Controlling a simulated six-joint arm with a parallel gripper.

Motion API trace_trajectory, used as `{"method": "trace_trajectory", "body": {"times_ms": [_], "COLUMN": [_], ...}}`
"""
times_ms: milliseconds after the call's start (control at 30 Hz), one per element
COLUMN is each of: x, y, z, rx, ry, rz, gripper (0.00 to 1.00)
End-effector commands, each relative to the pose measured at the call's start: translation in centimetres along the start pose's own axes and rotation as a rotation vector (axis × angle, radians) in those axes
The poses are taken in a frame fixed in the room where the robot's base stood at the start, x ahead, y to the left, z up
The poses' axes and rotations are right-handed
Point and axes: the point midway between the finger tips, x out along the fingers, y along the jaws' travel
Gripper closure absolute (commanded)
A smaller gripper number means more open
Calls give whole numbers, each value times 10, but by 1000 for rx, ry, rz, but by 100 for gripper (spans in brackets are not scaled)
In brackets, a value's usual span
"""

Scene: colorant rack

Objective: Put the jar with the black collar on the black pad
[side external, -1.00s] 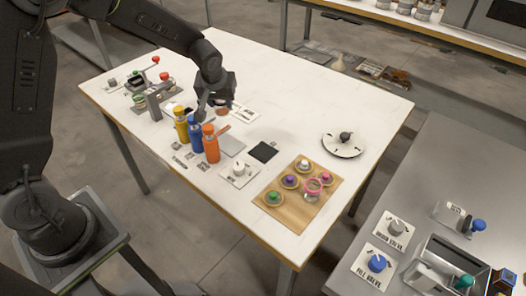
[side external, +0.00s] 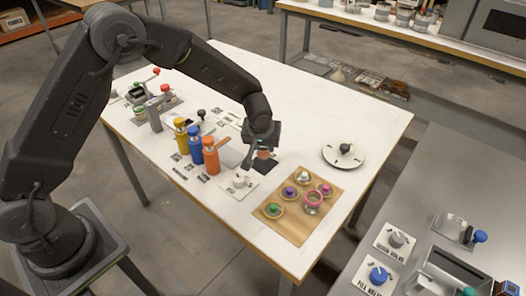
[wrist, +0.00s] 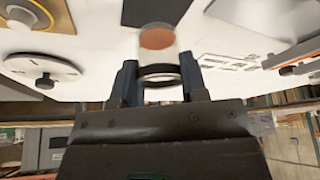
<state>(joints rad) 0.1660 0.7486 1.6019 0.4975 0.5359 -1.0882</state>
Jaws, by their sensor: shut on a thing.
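My gripper (side external: 262,142) is over the black pad (side external: 263,166) in the side external view. It is shut on the jar with the black collar (wrist: 157,48), a clear jar with copper-brown contents. In the wrist view the black collar sits between the two fingers. The jar (side external: 264,154) also shows under my gripper in the side external view, seen against the pad. The pad (wrist: 155,10) shows at the top of the wrist view, beside the jar's far end. I cannot tell whether the jar touches the pad.
A white block on a white card (side external: 239,181) lies left of the pad. A wooden board (side external: 291,226) with coloured knobs and a pink-collared jar (side external: 312,201) is in front. Yellow, blue and orange bottles (side external: 211,157) stand left. A round white dial (side external: 343,157) lies right.

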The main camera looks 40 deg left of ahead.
Motion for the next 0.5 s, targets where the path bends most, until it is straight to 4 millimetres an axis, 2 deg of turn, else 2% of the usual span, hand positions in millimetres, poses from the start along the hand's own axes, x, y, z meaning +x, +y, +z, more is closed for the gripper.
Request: {"method": "trace_trajectory", "body": {"times_ms": [100, 200, 500], "x": [18, 28, 30], "y": [-1, 0, -1], "z": [8, 12, 12], "rx": [2, 1, 1], "ry": [-4, -2, -1], "rz": [-3, -1, 0], "gripper": [86, 86, 86]}}
